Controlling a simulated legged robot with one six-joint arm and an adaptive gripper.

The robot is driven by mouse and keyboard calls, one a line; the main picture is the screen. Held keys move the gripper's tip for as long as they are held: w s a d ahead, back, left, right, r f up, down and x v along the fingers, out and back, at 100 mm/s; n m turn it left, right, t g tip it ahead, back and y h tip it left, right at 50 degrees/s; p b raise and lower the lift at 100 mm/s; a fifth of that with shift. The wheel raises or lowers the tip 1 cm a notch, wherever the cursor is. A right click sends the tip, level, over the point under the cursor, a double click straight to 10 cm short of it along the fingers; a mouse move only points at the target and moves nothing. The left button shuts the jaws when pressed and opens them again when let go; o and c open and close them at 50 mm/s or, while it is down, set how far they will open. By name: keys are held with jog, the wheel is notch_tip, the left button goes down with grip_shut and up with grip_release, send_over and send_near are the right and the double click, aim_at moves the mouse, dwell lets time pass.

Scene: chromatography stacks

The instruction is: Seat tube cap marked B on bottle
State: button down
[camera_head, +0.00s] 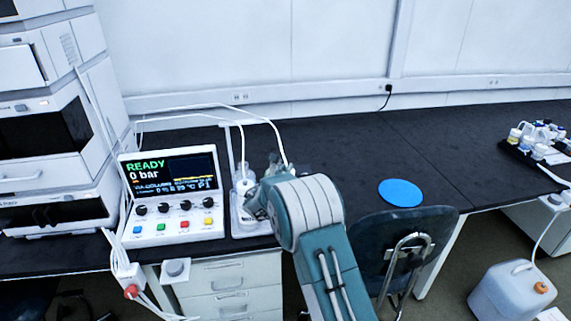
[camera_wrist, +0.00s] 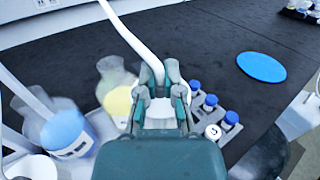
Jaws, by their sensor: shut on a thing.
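In the wrist view my gripper (camera_wrist: 161,92) is shut on a white tube cap (camera_wrist: 159,113), and a thick white tube rises from it. No letter B can be read on it. A clear bottle with yellow contents (camera_wrist: 118,101) stands just left of the gripper, partly hidden by it. Further left is a bottle with blue contents (camera_wrist: 68,132) and a label, with another white tube leading to it. I cannot tell whether the held cap touches any bottle. In the head view my arm hides most of the gripper and bottles.
Vials with blue caps (camera_wrist: 210,101) stand in a rack right of the gripper. A blue disc (camera_head: 401,192) lies on the dark bench (camera_head: 340,145), with clear surface around it. The control box (camera_head: 172,197) reads READY, 0 bar. A chair (camera_head: 408,245) stands in front.

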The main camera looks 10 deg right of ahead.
jog(key=shift+a, duration=1.3)
jog(key=shift+d, duration=1.4)
jog(key=shift+a, duration=0.55)
jog(key=shift+d, duration=0.15)
jog(key=shift+a+f, duration=0.1)
jog(key=shift+a, duration=0.2)
jog(key=shift+f, duration=0.35)
jog(key=shift+a+f, duration=0.1)
jog(key=shift+f, duration=0.1)
